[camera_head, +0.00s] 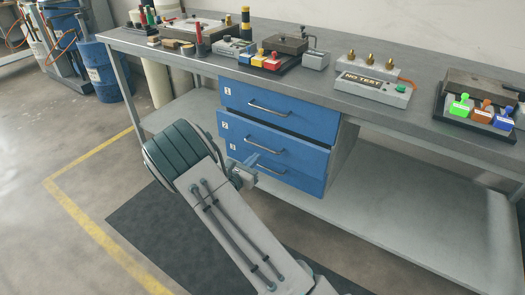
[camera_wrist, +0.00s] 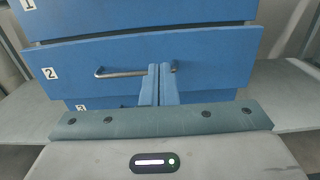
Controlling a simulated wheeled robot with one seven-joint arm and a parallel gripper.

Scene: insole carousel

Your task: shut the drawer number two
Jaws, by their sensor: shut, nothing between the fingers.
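Drawer number two (camera_head: 284,146) is the middle blue drawer of the unit under the bench, marked with a 2. In the wrist view its front (camera_wrist: 215,55) stands a little forward of the drawer above, with a dark gap over its top edge. It has a metal bar handle (camera_wrist: 118,73). My gripper (camera_wrist: 160,68) is shut and empty, its fingertips in front of the handle and hiding part of it. Whether they touch cannot be told. In the head view my gripper (camera_head: 250,162) is low before the drawers, partly hidden by my arm.
Drawer one (camera_head: 265,106) is above and drawer three (camera_head: 290,172) below. The grey bench top (camera_head: 330,70) carries several fixtures, including a box marked "NO TEST" (camera_head: 372,88). A lower shelf (camera_head: 390,205) extends to the right. Blue barrels (camera_head: 105,72) stand at the far left.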

